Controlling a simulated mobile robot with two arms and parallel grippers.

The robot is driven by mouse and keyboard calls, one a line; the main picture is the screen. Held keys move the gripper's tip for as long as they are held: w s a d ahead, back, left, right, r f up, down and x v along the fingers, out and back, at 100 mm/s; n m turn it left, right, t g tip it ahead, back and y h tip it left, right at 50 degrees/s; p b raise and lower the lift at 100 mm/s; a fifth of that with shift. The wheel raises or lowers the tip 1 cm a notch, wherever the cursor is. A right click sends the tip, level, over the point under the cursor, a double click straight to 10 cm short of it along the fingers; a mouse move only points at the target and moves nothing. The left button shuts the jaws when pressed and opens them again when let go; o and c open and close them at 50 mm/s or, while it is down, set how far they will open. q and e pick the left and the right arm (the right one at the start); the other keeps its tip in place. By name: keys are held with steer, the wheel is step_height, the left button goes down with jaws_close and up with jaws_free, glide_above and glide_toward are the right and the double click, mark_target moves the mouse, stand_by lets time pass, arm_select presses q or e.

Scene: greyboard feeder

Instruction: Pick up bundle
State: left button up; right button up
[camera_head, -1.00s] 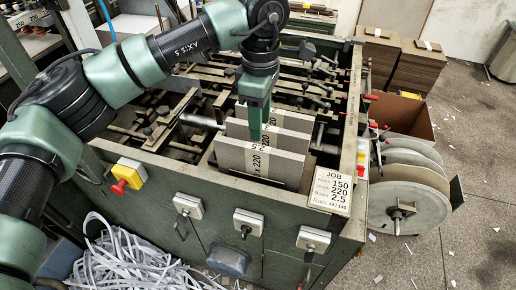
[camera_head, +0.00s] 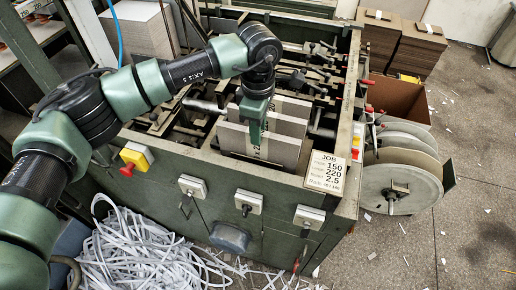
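Grey board bundles stand upright one behind another in the middle of the green machine (camera_head: 225,190). The front bundle (camera_head: 284,151) is wide, with a white paper band around its middle. A second bundle (camera_head: 292,124) and a third bundle (camera_head: 290,106) show behind it. My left gripper (camera_head: 255,138) points down over the front bundle's middle and hides part of its band. I see the fingers nearly edge-on, so I cannot tell their opening or whether they touch the bundle. My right gripper is out of view.
Metal bars and clamps surround the bundles inside the machine. A white job card (camera_head: 327,171) is at its front right corner. White reels (camera_head: 398,180) and an open brown box (camera_head: 400,98) are at the right. Paper strips (camera_head: 140,255) lie in front at the left.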

arm_select(q)
jaws_close()
steer(key=shift+w, duration=0.1)
stand_by(1.1)
